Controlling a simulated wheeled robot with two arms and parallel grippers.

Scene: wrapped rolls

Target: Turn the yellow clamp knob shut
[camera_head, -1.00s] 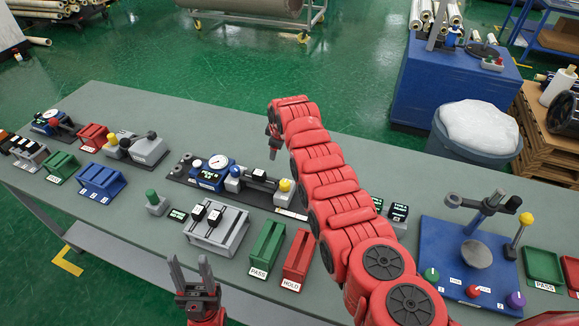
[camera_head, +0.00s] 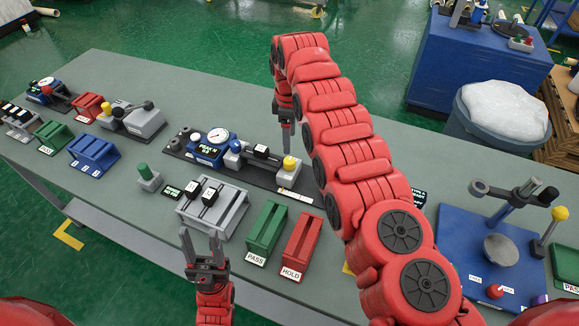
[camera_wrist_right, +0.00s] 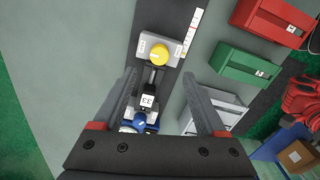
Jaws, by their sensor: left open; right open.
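The yellow clamp knob (camera_head: 290,163) sits on a grey block at the right end of a dark gauge fixture (camera_head: 240,159) on the bench. In the right wrist view the knob (camera_wrist_right: 159,55) shows from above, beyond the fingertips. My right gripper (camera_head: 287,142) is open and points down at the fixture, apart from the knob. Its fingers in the wrist view (camera_wrist_right: 160,85) spread either side of the fixture, with nothing between the tips at knob height that I can see held. My left gripper (camera_head: 202,240) is open and empty at the bench's front edge.
A green PASS bin (camera_head: 267,229) and a red HOLD bin (camera_head: 300,240) stand in front of the fixture, beside a grey two-slot block (camera_head: 212,205). A blue stand (camera_head: 480,240) is at the right. The bench behind the fixture is clear.

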